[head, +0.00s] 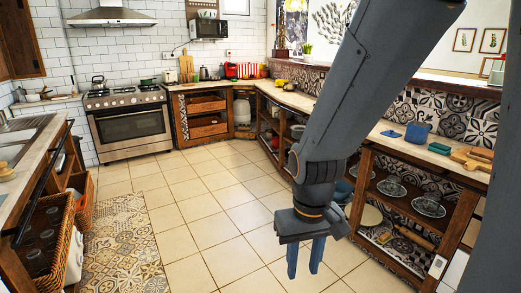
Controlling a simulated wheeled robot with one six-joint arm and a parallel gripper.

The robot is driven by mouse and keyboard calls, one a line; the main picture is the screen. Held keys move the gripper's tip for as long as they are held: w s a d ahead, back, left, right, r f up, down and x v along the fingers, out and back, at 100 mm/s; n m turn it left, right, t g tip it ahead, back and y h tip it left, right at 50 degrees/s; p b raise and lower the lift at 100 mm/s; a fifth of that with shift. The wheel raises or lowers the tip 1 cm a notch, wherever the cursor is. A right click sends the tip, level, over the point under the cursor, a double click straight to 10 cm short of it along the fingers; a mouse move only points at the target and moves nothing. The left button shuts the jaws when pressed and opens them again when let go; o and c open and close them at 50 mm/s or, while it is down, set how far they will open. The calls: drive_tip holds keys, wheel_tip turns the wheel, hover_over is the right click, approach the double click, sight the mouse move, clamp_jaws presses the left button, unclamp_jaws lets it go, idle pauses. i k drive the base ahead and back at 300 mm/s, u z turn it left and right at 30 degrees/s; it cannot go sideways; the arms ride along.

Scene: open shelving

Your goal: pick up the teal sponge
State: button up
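A small flat teal block, which looks like the teal sponge (440,149), lies on the right-hand counter (405,146) near its front edge. A flat blue piece (391,134) lies to its left, beside a blue mug (417,133). My gripper (304,270) hangs in front of the open shelving, fingers pointing down over the tiled floor. Its two blue fingers are apart with nothing between them. It is lower than the counter top and to the left of the teal block, well clear of it.
Wooden boards (472,158) lie right of the teal block. Below the counter, open shelves hold glass bowls (429,207) and a rolling pin (415,238). A patterned rug (122,245) and wicker baskets (50,240) are at left. The middle floor is clear.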

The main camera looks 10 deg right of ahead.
sight(435, 148)
drive_tip(key=z, duration=0.75)
drive_tip(key=i, duration=1.95)
drive_tip(key=z, duration=1.25)
drive_tip(key=i, duration=1)
